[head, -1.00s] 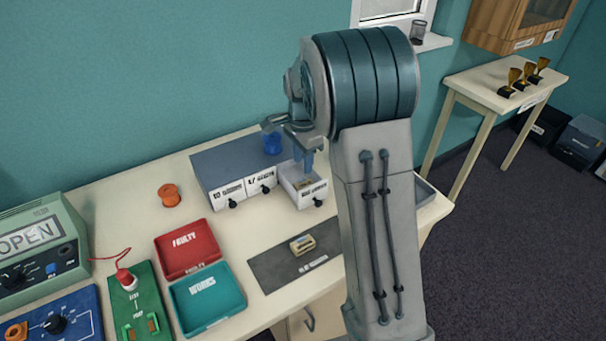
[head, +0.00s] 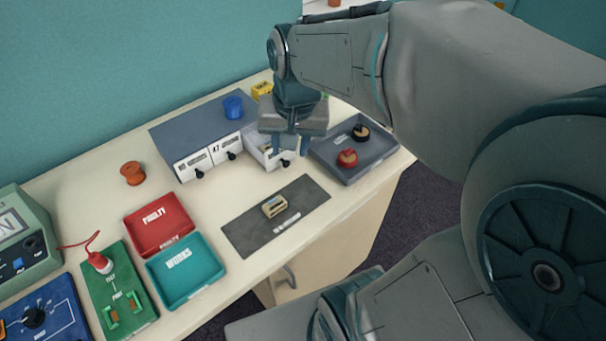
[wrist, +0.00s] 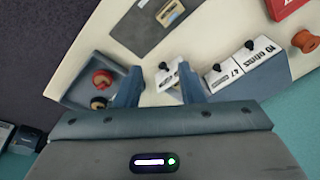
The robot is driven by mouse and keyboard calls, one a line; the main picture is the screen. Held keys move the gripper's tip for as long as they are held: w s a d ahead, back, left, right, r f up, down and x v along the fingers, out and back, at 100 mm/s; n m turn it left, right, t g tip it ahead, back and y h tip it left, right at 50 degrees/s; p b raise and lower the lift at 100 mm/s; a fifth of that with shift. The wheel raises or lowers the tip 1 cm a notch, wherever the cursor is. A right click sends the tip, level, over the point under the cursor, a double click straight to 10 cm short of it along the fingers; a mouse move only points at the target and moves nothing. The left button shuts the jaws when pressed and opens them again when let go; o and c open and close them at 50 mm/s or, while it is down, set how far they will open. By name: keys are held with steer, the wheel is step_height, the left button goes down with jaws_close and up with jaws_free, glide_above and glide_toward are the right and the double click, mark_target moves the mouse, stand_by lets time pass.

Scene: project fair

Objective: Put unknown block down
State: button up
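A small beige block (head: 274,206) lies on a dark grey mat (head: 245,235) at the front of the table. It also shows at the top of the wrist view (wrist: 170,14). I cannot read which block it is. My gripper (head: 289,150) is above the pulled-out right drawer (head: 258,152) of the grey drawer unit, behind and apart from the block. In the wrist view my gripper (wrist: 160,75) has its two fingers apart with nothing held between them. The drawer's inside is mostly hidden by my gripper.
A grey tray (head: 372,170) with red and black-topped pieces stands right of the drawers. A red FAULTY tray (head: 158,226) and a teal WORKS tray (head: 186,272) stand left of the mat. A blue spool (head: 233,107) and a yellow item (head: 262,90) are by the drawer unit.

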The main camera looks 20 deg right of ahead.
steer(key=s+f+n, duration=0.2)
steer(key=s+n, duration=0.2)
steer(key=s, duration=0.3)
steer(key=shift+s+t, duration=0.4)
steer(key=shift+a, duration=0.1)
